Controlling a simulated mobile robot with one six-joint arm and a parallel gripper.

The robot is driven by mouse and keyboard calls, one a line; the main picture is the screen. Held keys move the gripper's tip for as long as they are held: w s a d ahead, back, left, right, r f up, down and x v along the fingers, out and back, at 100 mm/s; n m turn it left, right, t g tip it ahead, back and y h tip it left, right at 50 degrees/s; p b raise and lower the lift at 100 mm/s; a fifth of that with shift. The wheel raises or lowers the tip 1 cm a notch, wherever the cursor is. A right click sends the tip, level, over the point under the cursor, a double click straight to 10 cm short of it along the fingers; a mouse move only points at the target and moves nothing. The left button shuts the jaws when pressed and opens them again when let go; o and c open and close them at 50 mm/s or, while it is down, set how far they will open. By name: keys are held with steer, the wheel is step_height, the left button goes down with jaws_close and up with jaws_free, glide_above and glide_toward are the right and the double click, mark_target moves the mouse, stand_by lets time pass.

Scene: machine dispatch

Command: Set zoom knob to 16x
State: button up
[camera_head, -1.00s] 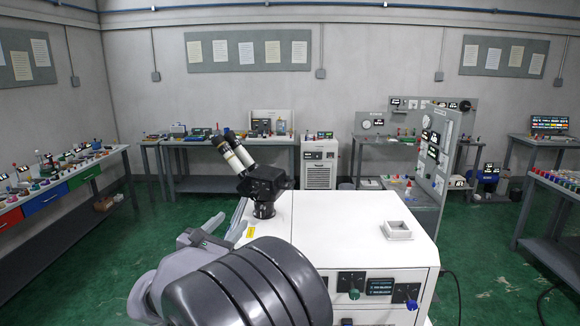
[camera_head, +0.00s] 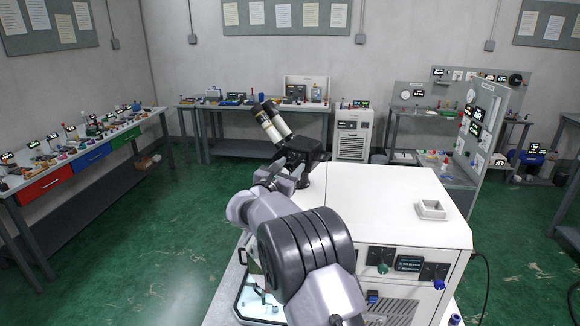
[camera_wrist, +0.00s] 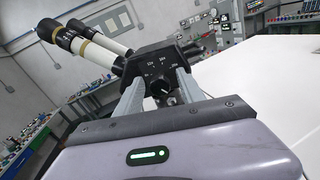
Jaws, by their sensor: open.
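The microscope head (camera_head: 301,151) is black with two pale eyepiece tubes and stands on the white cabinet. In the wrist view, its black housing (camera_wrist: 146,62) fills the upper middle. A small dark zoom knob (camera_wrist: 162,88) with a light pointer mark sits on the near face, ringed by small white labels too small to read surely. My gripper (camera_wrist: 160,80) is open, its two grey fingers on either side of the knob. I cannot tell whether they touch it. In the head view, my gripper (camera_head: 288,177) is at the microscope, and my arm hides the knob.
The white cabinet top (camera_head: 375,190) is mostly clear, with a small square tray (camera_head: 431,210) at its right. Green and blue knobs sit on its front. A bench with drawers (camera_head: 85,155) stands left. A grey panel (camera_head: 480,135) rises behind at right.

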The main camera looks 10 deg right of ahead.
jaws_close()
steer(key=shift+f+b, duration=0.1)
steer(key=shift+b, duration=0.25)
steer(key=m+b, duration=0.1)
steer(key=b, duration=0.2)
steer(key=shift+f+m+b, duration=0.25)
steer(key=shift+m+b, duration=0.15)
steer(key=m+b, duration=0.3)
steer(key=b, duration=0.3)
steer(key=shift+m+b, duration=0.3)
steer(key=shift+b, duration=0.1)
steer(key=m+b, duration=0.4)
steer(key=b, duration=0.1)
steer(key=shift+r+h, duration=0.15)
steer(key=shift+h, duration=0.25)
steer(key=shift+r+m+b, duration=0.2)
steer(key=shift+m+b, duration=1.2)
steer(key=shift+m, duration=0.1)
